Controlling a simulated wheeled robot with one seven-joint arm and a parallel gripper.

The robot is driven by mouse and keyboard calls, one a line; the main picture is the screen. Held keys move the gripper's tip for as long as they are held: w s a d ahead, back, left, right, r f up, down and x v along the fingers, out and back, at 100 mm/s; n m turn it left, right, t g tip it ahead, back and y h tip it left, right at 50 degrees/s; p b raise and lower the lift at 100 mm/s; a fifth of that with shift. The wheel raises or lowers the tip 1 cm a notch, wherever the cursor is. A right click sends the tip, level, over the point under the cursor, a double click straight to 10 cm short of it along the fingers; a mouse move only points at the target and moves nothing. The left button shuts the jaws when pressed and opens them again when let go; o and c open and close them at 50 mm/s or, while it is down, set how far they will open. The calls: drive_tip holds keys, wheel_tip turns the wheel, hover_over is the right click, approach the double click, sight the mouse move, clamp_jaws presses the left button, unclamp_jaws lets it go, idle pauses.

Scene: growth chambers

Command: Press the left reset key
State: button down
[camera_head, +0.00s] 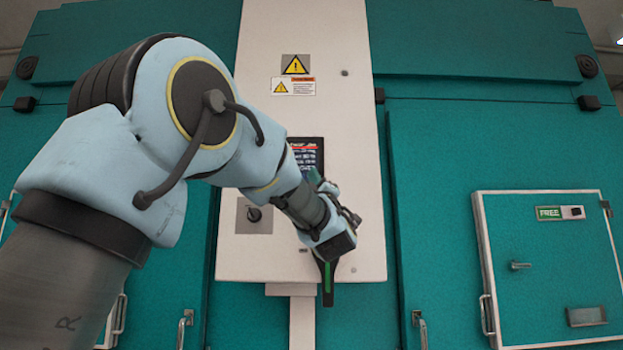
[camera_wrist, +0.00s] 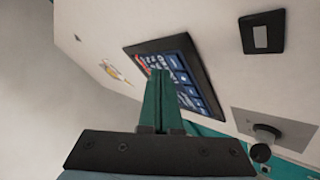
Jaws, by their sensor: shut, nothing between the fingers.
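The control screen (camera_head: 306,155) is a dark upright display with a red band at its top, set in the pale panel. In the wrist view the screen (camera_wrist: 172,72) slants across the middle, with white lettering and several blue keys. I cannot read which key is the left reset key. My gripper (camera_wrist: 161,73) is shut and empty, its teal fingers overlapping the screen and hiding part of it. I cannot tell whether the tips touch it. In the head view my wrist covers the panel below the screen, and the fingers are hard to make out.
The pale panel (camera_head: 260,110) carries warning labels (camera_head: 295,74) above the screen and a rotary switch (camera_head: 254,213) at lower left. A black square fitting (camera_wrist: 262,32) sits beside the screen. Teal chamber walls flank the panel, with a small door (camera_head: 550,255) marked FREE at right.

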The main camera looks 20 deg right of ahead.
drive_tip(key=shift+w+f, duration=0.1)
drive_tip(key=shift+w+d+b, duration=0.2)
drive_tip(key=shift+w+b, duration=0.1)
drive_tip(key=shift+b, duration=0.1)
drive_tip(key=shift+w+d, duration=0.1)
drive_tip(key=shift+w, duration=0.15)
idle(0.6)
drive_tip(key=shift+b, duration=0.3)
drive_tip(key=shift+s+a+b, duration=0.3)
drive_tip(key=shift+s+b, duration=0.35)
drive_tip(key=shift+b, duration=0.1)
